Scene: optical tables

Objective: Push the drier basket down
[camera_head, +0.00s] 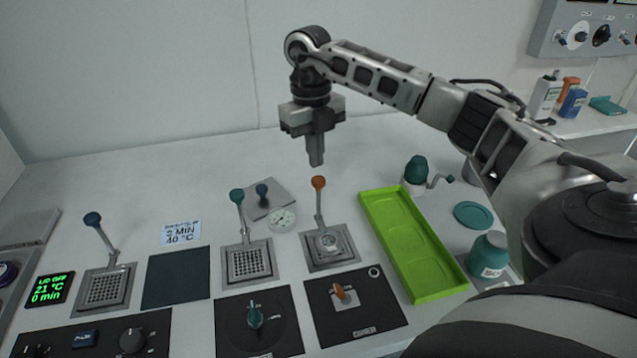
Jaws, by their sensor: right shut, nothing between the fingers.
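My right gripper (315,150) is shut and empty. It points down above the back of the table, over the lever with the orange knob (318,183) and apart from it. That lever rises from a square metal basket unit (330,245) with a round part in it. A lever with a green knob (237,197) stands on a perforated basket (248,262) to its left. A lever with a blue knob (92,219) stands on another perforated basket (104,288) at the far left. I cannot tell from labels which basket is the drier. My left gripper is not in view.
A green tray (454,284) lies right of the baskets. A teal jar (488,254), a teal lid (473,215) and a dark green crank device (417,172) stand near my right arm. Control panels with knobs (255,318) line the front. The back left table is clear.

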